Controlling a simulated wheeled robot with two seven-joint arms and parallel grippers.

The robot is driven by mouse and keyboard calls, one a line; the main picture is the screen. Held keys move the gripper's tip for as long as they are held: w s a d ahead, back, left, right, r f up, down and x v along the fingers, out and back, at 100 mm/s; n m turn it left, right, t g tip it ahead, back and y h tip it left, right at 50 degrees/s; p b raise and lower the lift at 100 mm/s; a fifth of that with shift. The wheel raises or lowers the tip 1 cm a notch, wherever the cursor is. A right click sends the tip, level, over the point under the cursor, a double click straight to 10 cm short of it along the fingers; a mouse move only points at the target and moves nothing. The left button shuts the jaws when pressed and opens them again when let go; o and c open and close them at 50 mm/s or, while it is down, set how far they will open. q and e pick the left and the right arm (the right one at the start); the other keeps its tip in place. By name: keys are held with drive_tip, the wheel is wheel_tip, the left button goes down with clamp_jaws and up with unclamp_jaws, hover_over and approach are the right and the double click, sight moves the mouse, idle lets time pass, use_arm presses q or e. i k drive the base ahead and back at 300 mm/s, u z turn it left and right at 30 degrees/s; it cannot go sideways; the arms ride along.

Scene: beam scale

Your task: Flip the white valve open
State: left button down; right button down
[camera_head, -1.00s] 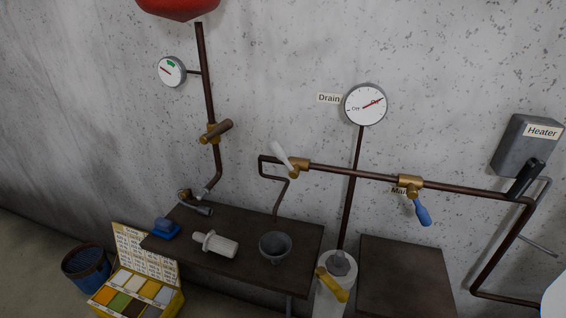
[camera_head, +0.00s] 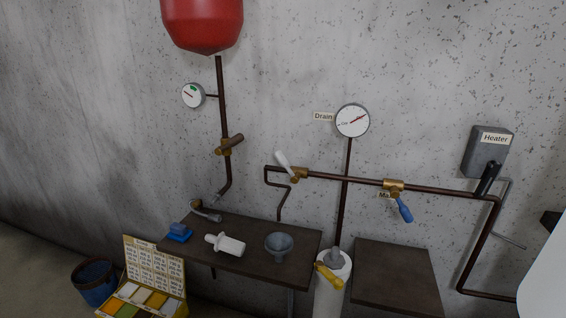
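The white valve handle (camera_head: 284,161) sits on a brass fitting (camera_head: 299,174) at the left end of the horizontal brown pipe. The handle tilts up and to the left, across the line of the pipe. From the bend left of the fitting, a thin pipe runs down toward the dark shelf. Neither of my grippers shows in the head view, and nothing is touching the valve.
A blue-handled valve (camera_head: 403,209) hangs from the same pipe, right of the white one. A funnel (camera_head: 279,246) and a white ribbed cartridge (camera_head: 225,244) rest on the dark shelf (camera_head: 252,263). A white cylinder (camera_head: 331,285) stands below the Drain gauge (camera_head: 352,121).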

sight(278, 154)
drive_tip(key=z, duration=0.4)
drive_tip(key=i, duration=0.5)
drive_tip(key=z, duration=0.7)
